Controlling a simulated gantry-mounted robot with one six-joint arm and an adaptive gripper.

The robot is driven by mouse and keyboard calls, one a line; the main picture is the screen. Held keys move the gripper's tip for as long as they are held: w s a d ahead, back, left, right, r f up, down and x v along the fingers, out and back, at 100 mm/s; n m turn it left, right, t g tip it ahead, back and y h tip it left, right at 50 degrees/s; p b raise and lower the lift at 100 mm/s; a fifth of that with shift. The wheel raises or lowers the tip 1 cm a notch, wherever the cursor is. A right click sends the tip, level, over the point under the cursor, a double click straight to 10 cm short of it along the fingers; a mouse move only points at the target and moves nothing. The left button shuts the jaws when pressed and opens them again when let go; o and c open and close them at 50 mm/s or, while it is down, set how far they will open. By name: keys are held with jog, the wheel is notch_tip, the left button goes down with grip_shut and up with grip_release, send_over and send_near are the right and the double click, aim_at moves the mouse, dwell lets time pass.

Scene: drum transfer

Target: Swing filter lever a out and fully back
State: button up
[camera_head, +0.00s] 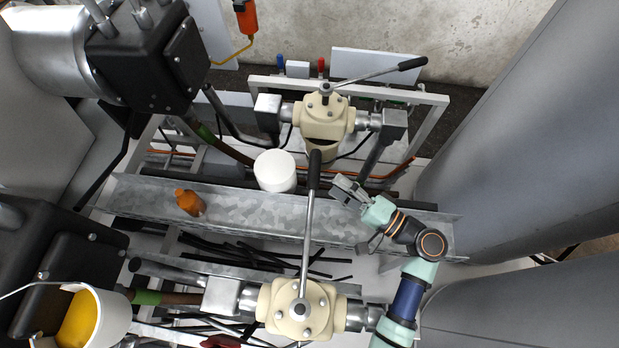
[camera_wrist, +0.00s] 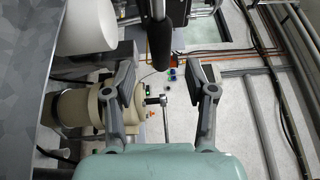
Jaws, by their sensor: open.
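Two cream filter housings each carry a metal lever with a black grip. The near housing (camera_head: 297,308) has its lever (camera_head: 307,225) pointing up the picture, with its grip (camera_head: 314,170) above the metal channel. The far housing (camera_head: 324,117) has its lever (camera_head: 372,74) pointing right. I cannot tell which one is lever a. My gripper (camera_head: 345,188) is just right of the near lever's grip. In the wrist view, my gripper (camera_wrist: 161,78) is open and empty; a black grip (camera_wrist: 160,40) lies ahead, in line with the gap between the fingers and apart from them.
Large grey tanks (camera_head: 540,120) bound the right side. A white bucket with yellow contents (camera_head: 95,318) is at the lower left.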

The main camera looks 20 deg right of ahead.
aim_at(313, 171)
jog(key=p+x, duration=0.1)
jog(key=x, duration=0.7)
grip_shut()
